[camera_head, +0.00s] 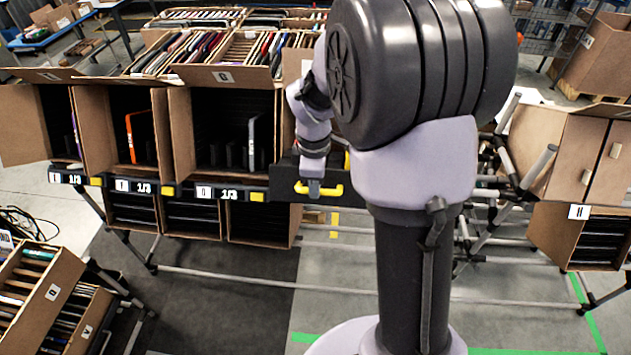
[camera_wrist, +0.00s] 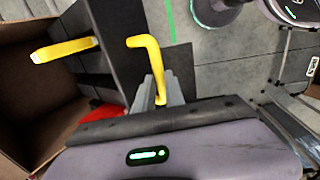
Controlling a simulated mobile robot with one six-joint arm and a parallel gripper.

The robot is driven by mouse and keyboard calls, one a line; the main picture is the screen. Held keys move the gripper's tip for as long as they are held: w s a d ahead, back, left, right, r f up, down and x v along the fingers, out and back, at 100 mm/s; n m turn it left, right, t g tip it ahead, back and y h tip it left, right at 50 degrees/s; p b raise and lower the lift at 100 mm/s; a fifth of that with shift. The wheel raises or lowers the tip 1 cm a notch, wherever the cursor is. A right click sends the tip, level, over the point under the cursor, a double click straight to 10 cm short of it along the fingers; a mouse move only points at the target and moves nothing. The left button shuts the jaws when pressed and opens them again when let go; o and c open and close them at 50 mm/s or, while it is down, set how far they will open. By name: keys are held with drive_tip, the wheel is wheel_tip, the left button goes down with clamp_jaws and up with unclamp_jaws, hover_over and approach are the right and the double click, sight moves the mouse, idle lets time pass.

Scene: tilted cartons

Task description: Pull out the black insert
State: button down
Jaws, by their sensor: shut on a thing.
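The black insert (camera_head: 286,182) stands at the front of the row of cartons, left of my column in the head view. It has a yellow handle (camera_head: 331,191) on its front. My gripper (camera_head: 314,189) points down at this handle. In the wrist view, my gripper (camera_wrist: 162,92) is shut on the bent yellow handle (camera_wrist: 148,57). The black insert (camera_wrist: 93,72) shows to the left of the handle there, with a second yellow handle (camera_wrist: 66,48). My arm hides much of the insert and its carton in the head view.
Tilted cartons (camera_head: 182,135) with black insides stand to the left, holding a few thin items. Labels marked 1/3 (camera_head: 140,188) line their front rail. A closed-flap carton (camera_head: 565,150) stands right. Filled cartons (camera_head: 40,285) are at lower left. The floor in front (camera_head: 220,310) is clear.

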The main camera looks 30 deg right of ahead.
drive_tip(key=shift+s+a+r, duration=0.3)
drive_tip(key=shift+s+r, duration=0.05)
drive_tip(key=shift+s, duration=0.1)
drive_tip(key=c, duration=1.4)
unclamp_jaws()
wheel_tip(320, 180, up, 17)
drive_tip(key=s+a+p, duration=0.1)
drive_tip(key=p, duration=0.1)
drive_tip(key=shift+s+r+p, duration=0.2)
drive_tip(key=shift+p, duration=0.15)
